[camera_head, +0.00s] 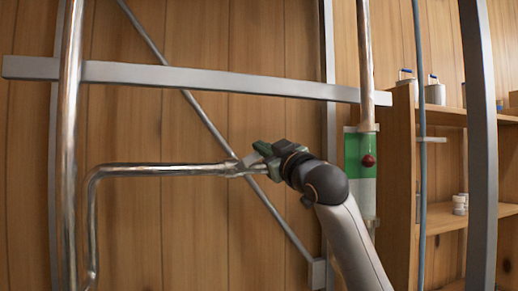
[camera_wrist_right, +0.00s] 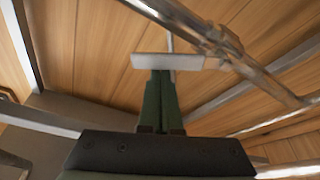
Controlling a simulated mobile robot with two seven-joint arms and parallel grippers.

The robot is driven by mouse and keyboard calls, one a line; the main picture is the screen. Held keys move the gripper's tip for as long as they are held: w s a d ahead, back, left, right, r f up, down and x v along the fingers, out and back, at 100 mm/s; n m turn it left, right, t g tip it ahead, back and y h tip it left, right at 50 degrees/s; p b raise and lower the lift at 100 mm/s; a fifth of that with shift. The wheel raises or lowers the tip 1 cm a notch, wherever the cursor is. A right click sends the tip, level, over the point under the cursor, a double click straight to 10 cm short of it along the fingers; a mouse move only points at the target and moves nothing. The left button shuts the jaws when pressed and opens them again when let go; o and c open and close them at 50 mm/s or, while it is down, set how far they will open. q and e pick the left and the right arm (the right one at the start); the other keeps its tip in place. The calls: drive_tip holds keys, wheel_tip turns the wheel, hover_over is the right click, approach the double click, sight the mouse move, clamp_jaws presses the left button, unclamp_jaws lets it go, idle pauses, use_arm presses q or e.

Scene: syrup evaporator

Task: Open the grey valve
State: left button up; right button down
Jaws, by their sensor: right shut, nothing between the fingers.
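A shiny metal pipe (camera_head: 150,170) runs level from the left to a valve fitting (camera_head: 232,169), which also shows in the wrist view (camera_wrist_right: 222,42). A flat light-grey lever (camera_head: 252,159), seemingly the grey valve's handle, sits by the fitting. In the wrist view the lever (camera_wrist_right: 178,62) lies across the tips of my right gripper (camera_wrist_right: 162,78). The green fingers are together with nothing between them, right at the lever; I cannot tell whether they touch it. In the head view my right gripper (camera_head: 260,154) comes in from the right and partly hides the valve. My left gripper is not in view.
A grey crossbar (camera_head: 210,79) spans above the pipe, with a diagonal brace (camera_head: 205,118) behind. A vertical pipe (camera_head: 70,150) stands at left. A green-filled sight tube (camera_head: 358,150) with a red ball is right of my gripper. Wooden shelves (camera_head: 402,150) stand at right.

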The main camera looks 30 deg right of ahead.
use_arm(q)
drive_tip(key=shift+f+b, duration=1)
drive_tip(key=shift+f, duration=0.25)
use_arm(e)
drive_tip(key=shift+s+d+f+m+h, duration=0.15)
drive_tip(key=shift+f+m+h, duration=0.3)
drive_tip(key=shift+m, duration=0.55)
drive_tip(key=shift+w+d+f+m+h, duration=0.1)
drive_tip(key=shift+d+f+m+h, duration=0.25)
drive_tip(key=shift+m, duration=0.65)
drive_tip(key=shift+s+d+f+m+h, duration=0.1)
drive_tip(key=shift+f+m+h, duration=0.45)
drive_tip(key=shift+m, duration=0.45)
drive_tip(key=shift+h, duration=0.25)
use_arm(q)
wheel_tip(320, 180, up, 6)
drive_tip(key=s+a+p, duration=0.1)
drive_tip(key=p, duration=0.5)
use_arm(e)
wheel_tip(320, 180, up, 5)
use_arm(q)
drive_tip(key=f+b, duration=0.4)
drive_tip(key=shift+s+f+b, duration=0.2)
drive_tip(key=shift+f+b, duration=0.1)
drive_tip(key=shift+b, duration=0.05)
use_arm(e)
drive_tip(key=v, duration=1)
drive_tip(key=shift+f, duration=0.35)
